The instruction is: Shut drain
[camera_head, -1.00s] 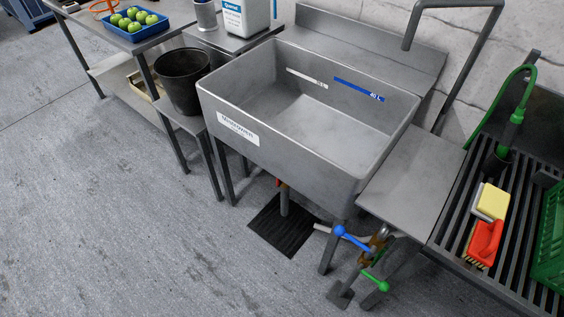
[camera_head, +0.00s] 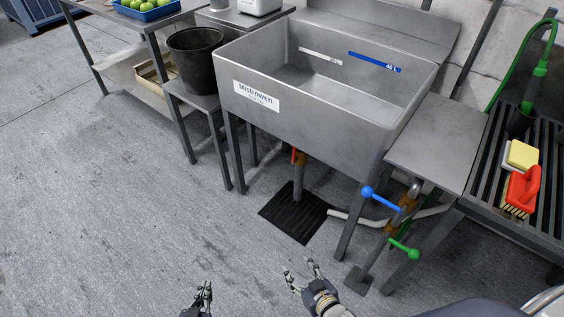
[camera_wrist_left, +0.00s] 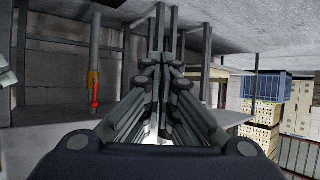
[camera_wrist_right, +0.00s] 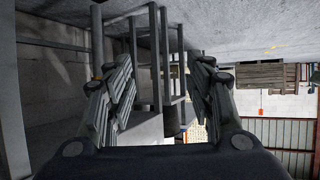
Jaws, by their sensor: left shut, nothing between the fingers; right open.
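The grey sink basin (camera_head: 320,128) stands on legs in the head view, with level marks inside. Below it a drain pipe (camera_head: 299,180) with a red-orange handle (camera_head: 294,156) runs down over a dark floor grate (camera_head: 297,212). The red handle and its brass valve also show in the left wrist view (camera_wrist_left: 95,92), left of the fingers. My left gripper (camera_head: 206,288) is shut and empty, low in front of the sink. My right gripper (camera_head: 301,272) is open and empty, in front of the grate. Both are apart from the pipe.
A blue-handled valve (camera_head: 368,192) and a green-handled valve (camera_head: 393,243) sit on pipes right of the grate. Sink legs and a side table (camera_head: 436,150) bound the space. A black bucket (camera_head: 195,60) stands on a low stand at left. The floor in front is clear.

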